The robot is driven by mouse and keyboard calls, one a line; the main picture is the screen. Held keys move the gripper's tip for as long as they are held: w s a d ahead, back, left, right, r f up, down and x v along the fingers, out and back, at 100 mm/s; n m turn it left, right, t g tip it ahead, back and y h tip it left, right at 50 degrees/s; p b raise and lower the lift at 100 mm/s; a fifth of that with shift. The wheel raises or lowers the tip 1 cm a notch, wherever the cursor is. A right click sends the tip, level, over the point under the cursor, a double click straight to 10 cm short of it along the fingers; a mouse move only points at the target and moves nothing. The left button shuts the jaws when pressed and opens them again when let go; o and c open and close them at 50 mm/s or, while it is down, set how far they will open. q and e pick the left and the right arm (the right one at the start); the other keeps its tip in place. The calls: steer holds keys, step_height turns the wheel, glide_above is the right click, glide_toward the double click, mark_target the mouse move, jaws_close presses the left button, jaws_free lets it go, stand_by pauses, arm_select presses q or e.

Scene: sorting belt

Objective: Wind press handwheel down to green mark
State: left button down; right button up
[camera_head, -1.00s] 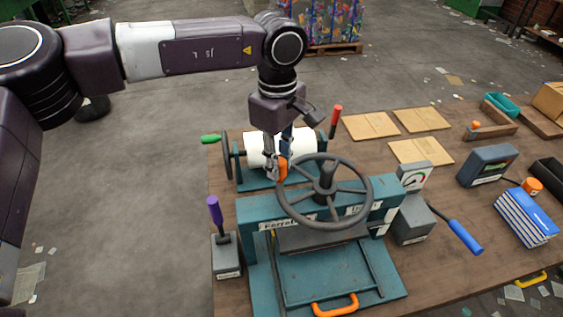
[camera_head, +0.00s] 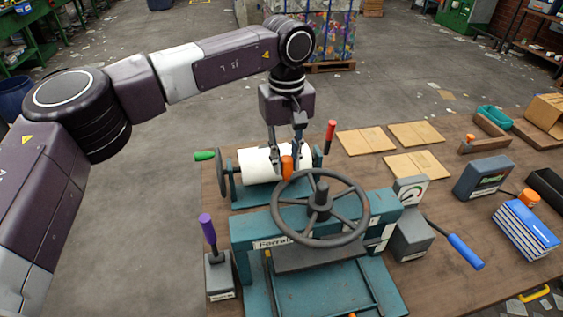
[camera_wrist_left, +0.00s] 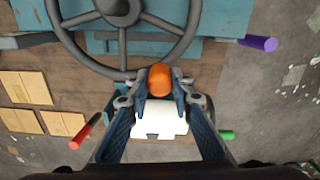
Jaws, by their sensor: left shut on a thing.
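The dark grey handwheel (camera_head: 319,209) sits on top of the teal press frame (camera_head: 243,243). An orange knob (camera_head: 287,168) stands on its rim, on the far side, slightly left of the hub. My left gripper (camera_head: 287,160) comes down from above and is shut on this knob. In the left wrist view the orange knob (camera_wrist_left: 159,80) sits between the two fingertips, and the wheel rim (camera_wrist_left: 186,40) passes beside it. A small gauge (camera_head: 411,189) with a white dial stands right of the wheel; its marks are too small to read. My right gripper is not in view.
Behind the wheel lies a white roller (camera_head: 258,166) with a green handle (camera_head: 204,156). Levers with red (camera_head: 330,131), purple (camera_head: 207,228) and blue (camera_head: 466,252) grips stand around the press. Cardboard sheets (camera_head: 416,133) lie flat at the back of the table.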

arm_select(q)
steer(key=shift+w+d+r+m, duration=0.2)
steer(key=shift+w+d+m, duration=0.05)
steer(key=shift+w+m, duration=0.05)
steer(key=c, duration=1.7)
jaws_free()
steer(key=shift+d+f, duration=0.1)
step_height(320, 180, up, 12)
